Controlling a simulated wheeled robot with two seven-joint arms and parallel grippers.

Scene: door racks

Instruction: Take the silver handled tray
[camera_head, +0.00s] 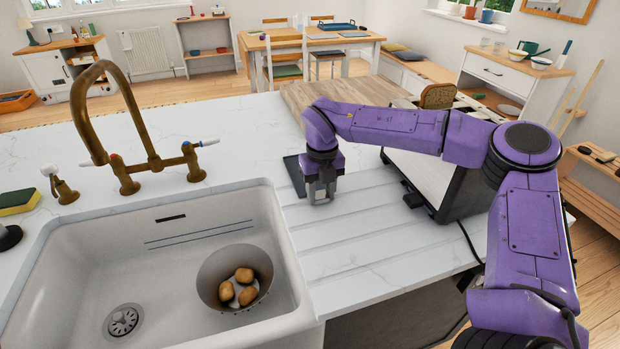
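I cannot pick out a silver handled tray with certainty. A dark flat rectangular object (293,176) lies on the white counter, partly hidden behind my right gripper. My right gripper (320,197) points down at the counter, just right of that object; whether it touches anything is unclear. Its fingers look close together, but their gap is not clear. A blue tray (330,27) lies on the far wooden table. My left gripper is not in view.
A white sink (190,285) holds a metal bowl (208,278) of potatoes (245,275). A brass tap (125,130) stands behind it. A large toaster (435,172) with bread (437,96) stands right of my gripper. A wooden board (325,94) lies behind. The front right counter is clear.

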